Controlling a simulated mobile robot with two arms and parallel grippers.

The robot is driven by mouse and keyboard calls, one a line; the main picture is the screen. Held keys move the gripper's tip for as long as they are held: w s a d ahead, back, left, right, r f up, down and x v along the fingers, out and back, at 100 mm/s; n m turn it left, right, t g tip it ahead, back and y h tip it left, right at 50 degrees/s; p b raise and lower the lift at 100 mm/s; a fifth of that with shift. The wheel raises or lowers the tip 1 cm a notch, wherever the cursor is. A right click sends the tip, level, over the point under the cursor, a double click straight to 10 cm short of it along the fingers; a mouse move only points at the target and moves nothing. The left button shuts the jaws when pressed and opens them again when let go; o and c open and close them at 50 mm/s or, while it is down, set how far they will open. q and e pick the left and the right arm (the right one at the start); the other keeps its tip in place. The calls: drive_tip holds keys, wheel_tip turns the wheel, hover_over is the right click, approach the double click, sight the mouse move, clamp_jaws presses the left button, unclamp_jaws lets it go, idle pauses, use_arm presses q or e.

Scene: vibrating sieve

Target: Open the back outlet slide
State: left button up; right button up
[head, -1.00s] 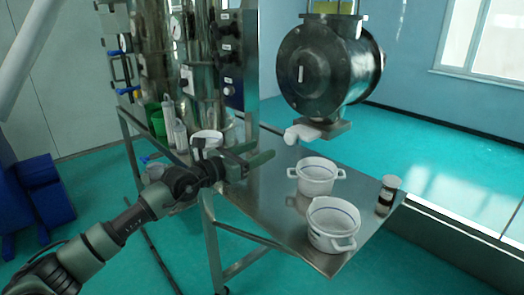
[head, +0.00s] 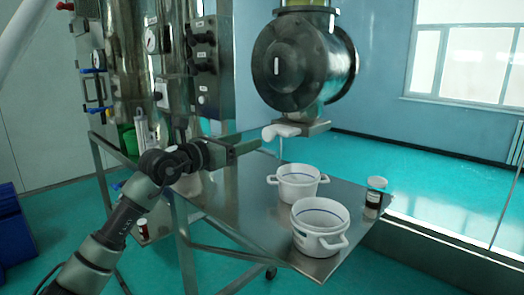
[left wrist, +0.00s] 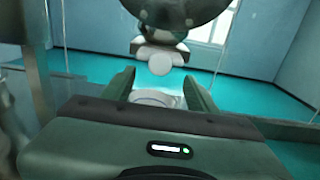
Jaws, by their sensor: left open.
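The outlet slide has a white rounded handle (head: 282,131) that sticks out to the left from a metal block under the big steel drum (head: 304,62). The handle's round end also shows in the left wrist view (left wrist: 160,64), just beyond and slightly above the fingertips. My left gripper (head: 263,139) is open and empty, with its fingers pointing right at the handle in the head view. The tips are close to the handle; I cannot tell whether they touch it. In the left wrist view the handle lies between the two fingers' directions (left wrist: 160,82). My right gripper is not in view.
A steel machine with a control box (head: 212,65) stands left, close behind my gripper. A beaker and cylinder stand near its foot.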

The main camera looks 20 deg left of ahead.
sight(266, 134)
use_arm(q)
drive_tip(key=p+x, duration=0.2)
drive_tip(key=x, duration=0.5)
drive_tip(key=shift+w+d, duration=0.15)
drive_tip(key=shift+w, duration=0.2)
clamp_jaws()
